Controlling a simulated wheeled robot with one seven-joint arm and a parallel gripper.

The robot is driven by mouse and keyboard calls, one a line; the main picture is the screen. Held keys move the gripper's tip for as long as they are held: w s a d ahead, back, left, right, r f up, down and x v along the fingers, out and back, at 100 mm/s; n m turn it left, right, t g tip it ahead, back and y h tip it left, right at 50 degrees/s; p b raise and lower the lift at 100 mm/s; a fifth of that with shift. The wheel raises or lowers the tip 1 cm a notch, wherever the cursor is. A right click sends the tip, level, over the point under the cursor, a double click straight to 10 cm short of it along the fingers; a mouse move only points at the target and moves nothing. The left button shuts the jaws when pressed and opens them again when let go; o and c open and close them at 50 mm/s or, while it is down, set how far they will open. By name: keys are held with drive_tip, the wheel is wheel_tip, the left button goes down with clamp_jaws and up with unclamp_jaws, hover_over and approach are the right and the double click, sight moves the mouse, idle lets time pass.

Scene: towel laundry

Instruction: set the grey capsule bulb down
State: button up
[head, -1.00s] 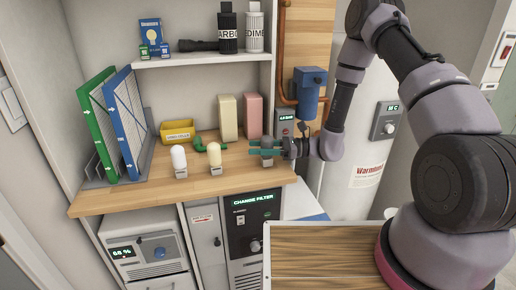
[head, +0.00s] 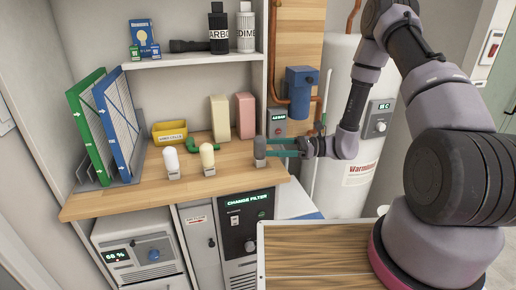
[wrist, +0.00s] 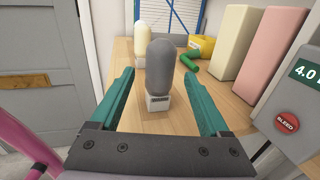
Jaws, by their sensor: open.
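The grey capsule bulb (head: 260,149) stands upright on its small white base at the right end of the wooden counter (head: 225,178). It also shows in the wrist view (wrist: 159,72), centred ahead of the jaws. My gripper (head: 272,147) has green fingers and is to the right of the bulb. In the wrist view my gripper (wrist: 166,85) is open, with one finger on each side and clear gaps to the bulb. Nothing is held.
A white bulb (head: 171,160) and a cream bulb (head: 207,157) stand to the left. Behind are a green pipe piece (head: 203,146), a yellow bin (head: 169,132), and cream (head: 220,118) and pink (head: 245,115) blocks. A grey box with a red button (wrist: 290,122) is close on the right.

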drive_tip(key=d, duration=0.5)
drive_tip(key=s+d+r+n+t+h, duration=0.2)
drive_tip(key=s+d+r+n+h, duration=0.2)
drive_tip(key=r, duration=0.7)
drive_tip(key=s+d+r+n+t+h, duration=0.3)
drive_tip(key=s+d+r+n+h, duration=0.2)
drive_tip(key=r, duration=0.6)
drive_tip(key=s+d+r+n+t+h, duration=0.2)
drive_tip(key=s+d+r+n+h, duration=0.2)
drive_tip(key=s+r+h, duration=0.3)
wheel_tip(320, 180, up, 5)
drive_tip(key=shift+s+d+n+t, duration=0.3)
drive_tip(key=shift+s+d, duration=0.25)
drive_tip(key=shift+s, duration=0.2)
idle(0.8)
